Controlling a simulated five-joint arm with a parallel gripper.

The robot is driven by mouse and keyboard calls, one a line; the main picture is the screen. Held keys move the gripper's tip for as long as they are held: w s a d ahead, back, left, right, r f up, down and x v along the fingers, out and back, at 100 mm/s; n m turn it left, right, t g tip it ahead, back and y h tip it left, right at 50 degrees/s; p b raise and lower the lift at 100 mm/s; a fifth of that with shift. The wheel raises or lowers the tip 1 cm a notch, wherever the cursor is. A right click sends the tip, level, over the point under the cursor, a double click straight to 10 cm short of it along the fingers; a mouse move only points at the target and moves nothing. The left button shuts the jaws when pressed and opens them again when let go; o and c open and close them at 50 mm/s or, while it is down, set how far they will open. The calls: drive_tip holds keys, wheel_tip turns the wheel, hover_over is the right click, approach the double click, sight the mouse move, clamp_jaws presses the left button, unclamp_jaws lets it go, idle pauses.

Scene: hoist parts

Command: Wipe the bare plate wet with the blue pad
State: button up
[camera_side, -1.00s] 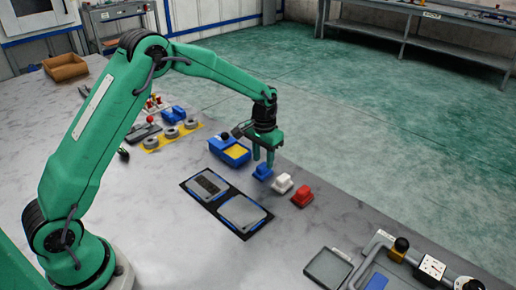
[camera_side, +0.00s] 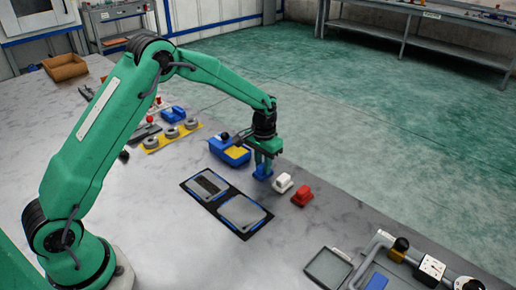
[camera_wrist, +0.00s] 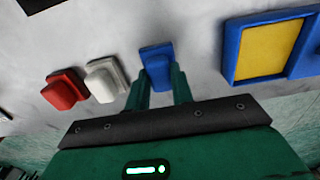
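The blue pad (camera_side: 262,172) stands on the table at the left end of a row of three blocks. My gripper (camera_side: 264,165) points down over it, with one finger on each side of its upper part. In the wrist view the blue pad (camera_wrist: 156,62) shows between the tips of my gripper (camera_wrist: 162,80), which look open around it; contact is hard to see. The bare plate (camera_side: 242,211) is grey and lies flat on the right of a black mat. The other plate (camera_side: 197,193) carries a dark piece. A blue tray with a yellow inside (camera_side: 237,153) stands behind the pad.
A white block (camera_side: 282,183) and a red block (camera_side: 302,196) stand close right of the pad. Grey rings (camera_side: 171,132) sit on a yellow strip further left. A grey tray (camera_side: 327,267) lies at front right. The table between the mat and that tray is clear.

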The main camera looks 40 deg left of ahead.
drive_tip(key=shift+r, duration=0.15)
drive_tip(key=shift+r, duration=2.4)
drive_tip(key=a+r, duration=0.4)
drive_tip(key=a, duration=0.7)
drive_tip(key=shift+a+r, duration=0.25)
drive_tip(key=shift+r, duration=0.15)
drive_tip(key=shift+f, duration=0.15)
drive_tip(key=shift+f, duration=3.2)
drive_tip(key=shift+f, duration=0.2)
